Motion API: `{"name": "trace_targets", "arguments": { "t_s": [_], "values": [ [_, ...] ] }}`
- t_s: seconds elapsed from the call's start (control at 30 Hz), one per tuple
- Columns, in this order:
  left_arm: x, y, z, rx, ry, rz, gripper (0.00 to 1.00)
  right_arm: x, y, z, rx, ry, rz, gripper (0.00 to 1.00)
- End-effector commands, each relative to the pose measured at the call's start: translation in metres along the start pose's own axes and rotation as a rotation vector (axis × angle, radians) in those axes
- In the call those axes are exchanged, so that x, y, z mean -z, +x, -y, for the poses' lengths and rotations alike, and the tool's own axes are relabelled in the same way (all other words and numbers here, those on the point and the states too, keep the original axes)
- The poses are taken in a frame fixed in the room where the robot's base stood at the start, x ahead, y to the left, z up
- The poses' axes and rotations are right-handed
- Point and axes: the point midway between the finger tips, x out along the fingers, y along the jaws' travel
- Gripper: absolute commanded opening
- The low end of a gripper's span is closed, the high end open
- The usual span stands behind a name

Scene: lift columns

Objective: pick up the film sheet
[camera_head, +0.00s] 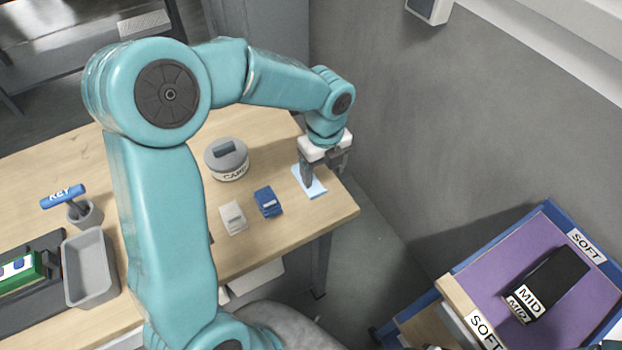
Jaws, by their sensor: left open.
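The film sheet, a thin light blue piece (316,188), lies flat near the right end of the wooden table. My left gripper (324,170) points down over it with its fingers apart. One finger is in front of the sheet and hides part of it; the other is at its right side. I cannot tell whether a fingertip touches the sheet. Nothing shows between the fingers. My right gripper is not in view.
On the wooden table (286,235) are a round grey container labelled CARD (228,164), a blue block (267,202), a white block (233,218), a grey tray (90,268) and a blue KEY handle (63,197). A purple surface (500,262) holds a black MID box (552,279).

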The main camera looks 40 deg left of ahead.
Motion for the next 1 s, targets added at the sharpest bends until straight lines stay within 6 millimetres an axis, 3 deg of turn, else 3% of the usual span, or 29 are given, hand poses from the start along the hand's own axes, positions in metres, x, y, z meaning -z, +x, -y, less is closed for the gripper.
{"name": "trace_targets", "arguments": {
  "t_s": [0.27, 0.5, 0.8, 0.87, 1.0],
  "values": [
    [-0.001, 0.026, -0.001, -0.003, 0.0, -0.001, 0.72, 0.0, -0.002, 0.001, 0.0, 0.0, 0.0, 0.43],
    [0.0, 0.063, -0.003, -0.003, 0.0, -0.002, 0.72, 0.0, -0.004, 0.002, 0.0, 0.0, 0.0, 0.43],
    [-0.001, 0.07, -0.002, 0.001, -0.001, -0.001, 0.72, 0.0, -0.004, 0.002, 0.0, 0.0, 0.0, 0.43],
    [-0.001, 0.07, -0.002, 0.001, -0.001, -0.001, 0.56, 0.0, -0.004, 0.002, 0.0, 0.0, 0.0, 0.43],
    [-0.001, 0.07, -0.002, 0.001, -0.001, 0.0, 0.13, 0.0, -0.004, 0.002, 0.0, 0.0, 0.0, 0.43]
  ]
}}
